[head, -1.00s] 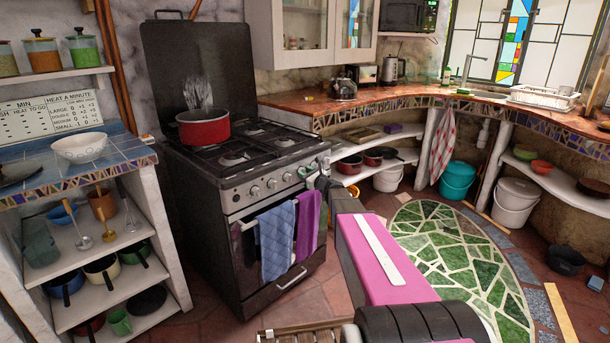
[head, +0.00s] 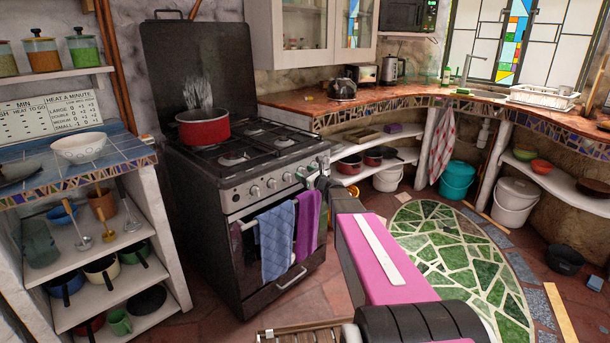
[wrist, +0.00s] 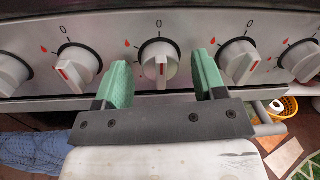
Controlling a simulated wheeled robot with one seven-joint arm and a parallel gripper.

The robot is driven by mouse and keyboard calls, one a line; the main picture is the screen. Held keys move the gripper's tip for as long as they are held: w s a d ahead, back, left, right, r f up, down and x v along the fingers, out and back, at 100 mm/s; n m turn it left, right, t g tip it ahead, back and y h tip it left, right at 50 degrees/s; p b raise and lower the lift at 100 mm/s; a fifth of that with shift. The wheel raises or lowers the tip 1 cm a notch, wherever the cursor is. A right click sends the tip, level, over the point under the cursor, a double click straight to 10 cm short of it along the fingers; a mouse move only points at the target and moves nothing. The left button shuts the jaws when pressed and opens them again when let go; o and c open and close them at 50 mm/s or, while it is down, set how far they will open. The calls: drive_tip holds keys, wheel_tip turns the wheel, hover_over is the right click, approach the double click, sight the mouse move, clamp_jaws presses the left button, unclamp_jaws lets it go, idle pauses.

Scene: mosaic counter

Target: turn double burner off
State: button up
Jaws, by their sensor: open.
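The front panel of the stove (head: 240,192) carries a row of white knobs, each with a 0 and red flame marks around it. In the wrist view, the middle knob (wrist: 159,62) lies between the two green fingers of my gripper (wrist: 162,68), which is open with a gap on each side of the knob. No flame is discernible. In the head view, my forearm and wrist partly hide the stove's right front.
A red pot (head: 203,128) stands on the back left of the cooktop. A blue towel (head: 277,240) and a purple towel (head: 308,222) hang from the oven handle. A shelf unit (head: 165,235) stands close on the left.

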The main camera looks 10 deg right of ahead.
drive_tip(key=v, duration=1)
drive_tip(key=shift+s+d, duration=0.25)
drive_tip(key=shift+s, duration=0.05)
drive_tip(key=s+a+f+n+g, duration=1)
drive_tip(key=s+n, duration=0.3)
drive_tip(key=n, duration=0.2)
drive_tip(key=s+d+f+n+g+h, duration=0.2)
drive_tip(key=s+f+n+h, duration=0.1)
drive_tip(key=s+n, duration=0.3)
drive_tip(key=s+d+f+n+g+h, duration=0.2)
drive_tip(key=s+f+n+g+h, duration=0.1)
drive_tip(key=s+n+h, duration=0.3)
drive_tip(key=s, duration=0.2)
drive_tip(key=shift+s+g, duration=0.3)
drive_tip(key=shift+s, duration=0.05)
drive_tip(key=shift+s+d+h, duration=0.15)
drive_tip(key=shift+h, duration=0.25)
drive_tip(key=shift+c, duration=0.3)
